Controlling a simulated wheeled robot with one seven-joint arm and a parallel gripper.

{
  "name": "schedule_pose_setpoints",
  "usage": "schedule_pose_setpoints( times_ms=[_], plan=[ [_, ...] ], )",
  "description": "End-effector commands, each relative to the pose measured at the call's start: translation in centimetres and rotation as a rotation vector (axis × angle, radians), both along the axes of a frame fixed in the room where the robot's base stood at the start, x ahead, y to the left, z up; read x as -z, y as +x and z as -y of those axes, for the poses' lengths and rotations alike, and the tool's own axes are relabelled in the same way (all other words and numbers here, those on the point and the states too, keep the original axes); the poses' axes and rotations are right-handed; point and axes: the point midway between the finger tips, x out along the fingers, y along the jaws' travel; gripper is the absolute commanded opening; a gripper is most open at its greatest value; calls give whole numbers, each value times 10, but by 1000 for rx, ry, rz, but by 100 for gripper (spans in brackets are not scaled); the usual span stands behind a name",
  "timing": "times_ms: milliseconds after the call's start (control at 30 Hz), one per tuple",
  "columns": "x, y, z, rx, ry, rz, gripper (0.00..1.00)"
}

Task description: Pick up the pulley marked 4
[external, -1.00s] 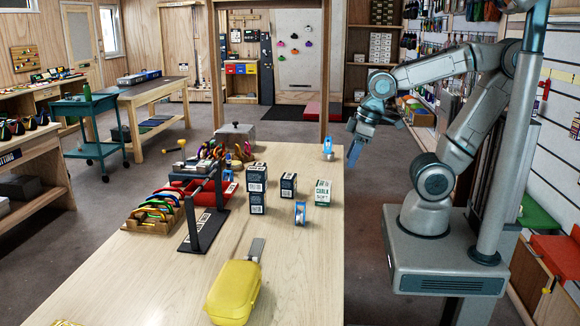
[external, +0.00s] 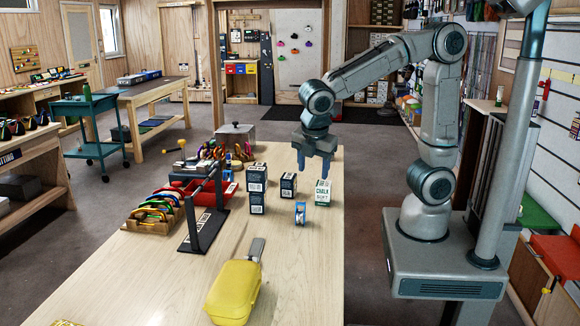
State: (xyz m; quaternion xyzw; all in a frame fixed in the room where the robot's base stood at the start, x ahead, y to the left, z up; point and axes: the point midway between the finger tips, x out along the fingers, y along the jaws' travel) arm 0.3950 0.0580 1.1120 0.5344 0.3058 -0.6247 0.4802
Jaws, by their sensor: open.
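A small blue-and-silver pulley (external: 300,213) stands on the wooden table (external: 300,270), in front of the dark boxes. Another small pulley-like piece (external: 247,151) stands farther back, beside the coloured carabiners. The number on either is too small to read, so I cannot tell which is marked 4. A third such piece stood near the table's far right; my gripper now covers that spot. My gripper (external: 314,172) is open and points down over the far right part of the table, behind the chalk box. Nothing shows between its fingers.
Dark boxes (external: 257,189) and a green-and-white chalk box (external: 323,193) stand near my gripper. A black rail stand (external: 196,225), a carabiner rack (external: 150,217) and a red tray (external: 182,188) fill the left. A yellow case (external: 233,290) lies in front. The table's right front is clear.

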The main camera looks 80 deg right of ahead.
Motion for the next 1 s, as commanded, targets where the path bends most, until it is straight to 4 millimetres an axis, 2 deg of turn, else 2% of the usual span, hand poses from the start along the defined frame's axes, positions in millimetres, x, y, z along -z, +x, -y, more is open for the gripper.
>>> schedule_pose_setpoints(
  times_ms=[133,333,467,700,1000],
  plan=[
    [13,22,-22,-223,-76,-98,54],
    [22,33,-32,-350,-120,-156,54],
    [36,34,-26,-358,-124,-162,54],
    [80,33,-8,-355,-123,-163,54],
    [104,34,2,-354,-122,-159,54]
  ],
)
